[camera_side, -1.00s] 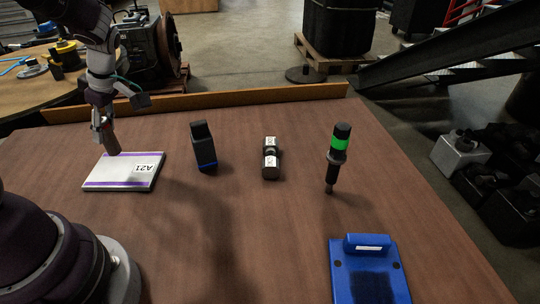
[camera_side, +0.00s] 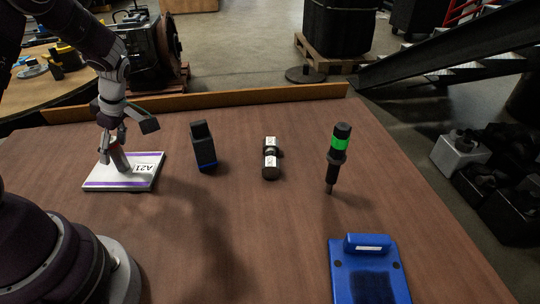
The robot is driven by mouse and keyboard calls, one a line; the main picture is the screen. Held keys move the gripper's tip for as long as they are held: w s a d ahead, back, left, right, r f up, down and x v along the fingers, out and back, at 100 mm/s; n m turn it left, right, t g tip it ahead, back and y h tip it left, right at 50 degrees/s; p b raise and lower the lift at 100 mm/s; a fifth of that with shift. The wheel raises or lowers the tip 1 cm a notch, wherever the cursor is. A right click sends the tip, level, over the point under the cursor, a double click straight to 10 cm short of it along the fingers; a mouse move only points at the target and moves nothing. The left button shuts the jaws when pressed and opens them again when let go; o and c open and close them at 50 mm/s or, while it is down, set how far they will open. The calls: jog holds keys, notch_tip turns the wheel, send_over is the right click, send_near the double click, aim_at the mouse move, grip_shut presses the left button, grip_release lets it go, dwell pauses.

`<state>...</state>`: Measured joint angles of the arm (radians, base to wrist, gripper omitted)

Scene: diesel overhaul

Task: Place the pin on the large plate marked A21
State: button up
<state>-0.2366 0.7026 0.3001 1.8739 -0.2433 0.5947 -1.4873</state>
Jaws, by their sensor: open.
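The large white plate (camera_side: 99,180) with purple edge stripes and the label A21 lies flat on the table at the left. The pin (camera_side: 119,157), a brownish cylinder, is over the plate's back part, looking slightly tilted, its lower end seeming to meet the plate's top. My gripper (camera_side: 113,150) is open just above the plate, with its fingers around the pin's upper part. The gripper hides some of the pin, and I cannot tell whether a finger touches it.
A dark block with a blue band (camera_side: 204,148), a black-and-white cylindrical part (camera_side: 270,160) and an upright black tool with a green band (camera_side: 338,157) stand to the right. A blue holder (camera_side: 368,272) lies at the front right. A wooden ledge (camera_side: 220,101) borders the back.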

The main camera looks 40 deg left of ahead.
jog(key=v, duration=1.2)
jog(key=s+d+r+m+t+h, duration=0.2)
jog(key=d+m+t, duration=0.2)
jog(key=d+m, duration=0.3)
jog(key=s+d+r+m+t+h, duration=0.2)
jog(key=d+m, duration=0.6)
jog(key=m, duration=0.9)
jog(key=shift+s+r+t, duration=0.4)
jog(key=shift+t, duration=0.5)
